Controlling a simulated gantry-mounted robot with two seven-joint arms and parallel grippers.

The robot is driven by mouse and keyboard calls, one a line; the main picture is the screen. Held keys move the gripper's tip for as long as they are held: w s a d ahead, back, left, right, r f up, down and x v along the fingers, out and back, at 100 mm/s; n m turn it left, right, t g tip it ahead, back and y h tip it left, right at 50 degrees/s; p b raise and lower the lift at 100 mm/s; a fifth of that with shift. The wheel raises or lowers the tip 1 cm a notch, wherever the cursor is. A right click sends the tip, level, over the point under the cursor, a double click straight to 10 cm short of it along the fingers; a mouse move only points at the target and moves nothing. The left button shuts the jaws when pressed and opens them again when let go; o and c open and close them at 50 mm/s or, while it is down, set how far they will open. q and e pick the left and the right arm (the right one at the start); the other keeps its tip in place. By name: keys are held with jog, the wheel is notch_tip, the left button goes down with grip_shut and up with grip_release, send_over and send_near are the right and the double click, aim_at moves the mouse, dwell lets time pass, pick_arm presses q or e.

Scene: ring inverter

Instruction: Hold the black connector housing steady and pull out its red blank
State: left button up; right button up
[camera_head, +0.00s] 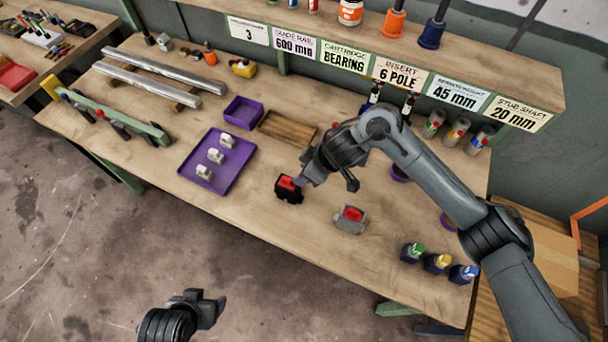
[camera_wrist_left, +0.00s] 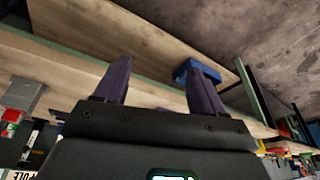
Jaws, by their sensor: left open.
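The black connector housing (camera_head: 287,195) sits on the workbench in the head view, with its red blank (camera_head: 287,183) showing on top. My right gripper (camera_head: 304,181) is right beside the housing, its finger at the right of the red blank. Whether it touches or grips anything is not clear. My left gripper (camera_head: 214,302) is off the bench, over the floor in front of it. In the left wrist view my left gripper (camera_wrist_left: 160,75) has its two fingers wide apart with nothing between them.
A grey housing with a red insert (camera_head: 350,216) stands right of the black one. A purple tray (camera_head: 226,183) with white parts, a purple bin (camera_head: 243,112) and a wooden tray (camera_head: 288,130) lie to the left and behind. Bare bench (camera_head: 262,228) lies in front.

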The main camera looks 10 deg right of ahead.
pick_arm(q)
jog(key=shift+o, duration=1.1)
jog(key=shift+w+d, duration=0.1)
jog(key=shift+w, duration=0.05)
jog(key=shift+o, duration=1.4)
jog(key=w+d+m+t+h, duration=0.1)
jog(key=w+d+m+t, duration=0.1)
jog(key=w+d+m, duration=0.4)
jog(key=shift+w+d+f+m+t, duration=0.2)
jog(key=shift+w+f+m+t, duration=0.1)
jog(key=shift+w+m, duration=0.85)
jog(key=m+t+h, duration=0.4)
jog(key=m+t, duration=0.1)
jog(key=m, duration=2)
send_near(291, 185)
notch_tip(291, 185, down, 5)
jog(key=a, duration=0.1)
jog(key=m, duration=0.2)
jog(key=w+m+h, duration=0.1)
jog(key=m, duration=0.1)
jog(key=w+m, duration=0.1)
jog(key=m, duration=0.1)
jog(key=shift+a+f, duration=0.2)
jog(key=shift+f, duration=0.15)
jog(key=shift+w+f+m+h, duration=0.15)
jog(key=shift+w+m+h, duration=0.2)
jog(key=shift+m+h, duration=0.1)
jog(key=shift+x, duration=5.15)
